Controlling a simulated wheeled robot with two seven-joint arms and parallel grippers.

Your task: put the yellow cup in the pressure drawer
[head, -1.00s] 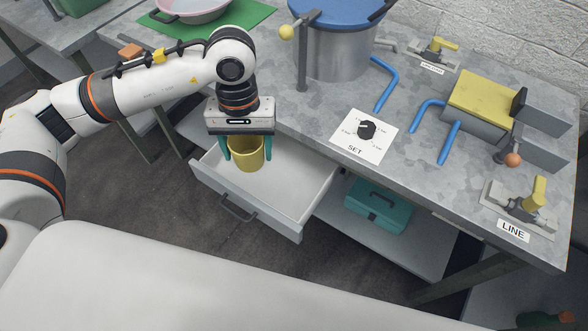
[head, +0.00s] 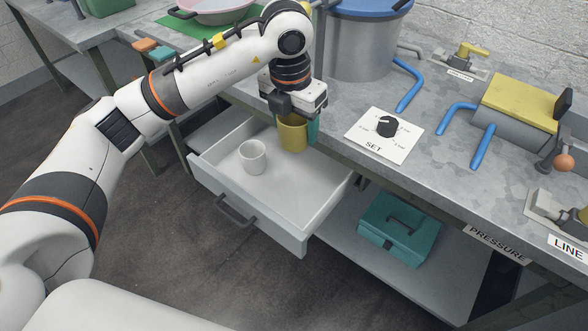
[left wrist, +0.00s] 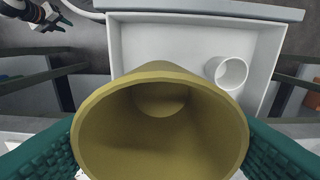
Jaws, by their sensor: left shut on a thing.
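My left gripper (head: 296,132) is shut on the yellow cup (head: 292,134), one teal finger showing at its right side. The cup is above the back right part of the open white drawer (head: 300,236), by the table edge. In the left wrist view the cup (left wrist: 160,135) is between the teal fingers, its empty inside facing the camera, with the drawer (left wrist: 140,40) behind it. A PRESSURE label (head: 497,243) is on the table's front edge, right of this drawer. My right gripper (left wrist: 55,20) shows small at the wrist view's top left; its jaw opening is unclear.
A white cup (head: 252,157) stands in the drawer's left part; the front and right floor is clear. A teal toolbox (head: 398,227) sits on the lower shelf. The table (head: 440,200) carries a SET dial (head: 387,126), a metal pot (head: 362,48) and blue pipes.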

